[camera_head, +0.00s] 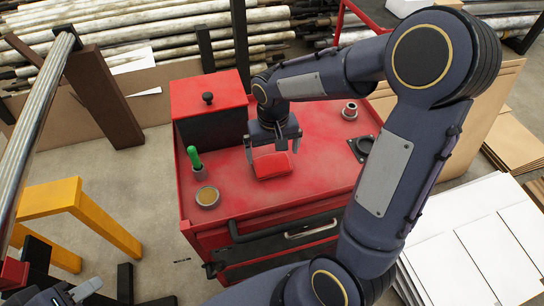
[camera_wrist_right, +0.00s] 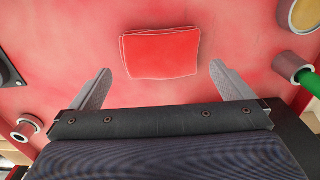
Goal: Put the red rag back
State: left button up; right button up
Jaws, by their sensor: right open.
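The red rag (camera_head: 272,165) lies folded and flat on the red top of the tool cart (camera_head: 320,125). In the right wrist view the rag (camera_wrist_right: 160,53) is just beyond the fingertips, centred between them. My right gripper (camera_head: 272,150) is open and empty above the rag, pointing down; its spread fingers (camera_wrist_right: 160,72) also show in the wrist view. The rag looks apart from both fingers. My left gripper (camera_head: 78,292) is at the bottom left corner, partly cut off, far from the cart; its jaws are unclear.
A green-handled tool in a holder (camera_head: 195,160) and a round tin (camera_head: 207,196) stand left of the rag. A red box with a black knob (camera_head: 208,98) is behind. A small cup (camera_head: 350,110) and a black plate (camera_head: 361,147) are to the right.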

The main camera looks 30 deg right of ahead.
aim_at(273, 164)
notch_tip(273, 164, up, 7)
jog(key=s+a+r+t+y, duration=0.1)
jog(key=s+a+t+y, duration=0.1)
jog(key=s, duration=0.6)
jog(key=s+a+r+n+t+y, duration=0.1)
jog(key=s+a+r+t, duration=0.1)
jog(key=s, duration=0.6)
jog(key=shift+s+t+y+p, duration=0.35)
jog(key=shift+s+t+y, duration=0.05)
jog(key=shift+t, duration=0.4)
jog(key=shift+a+r, duration=0.1)
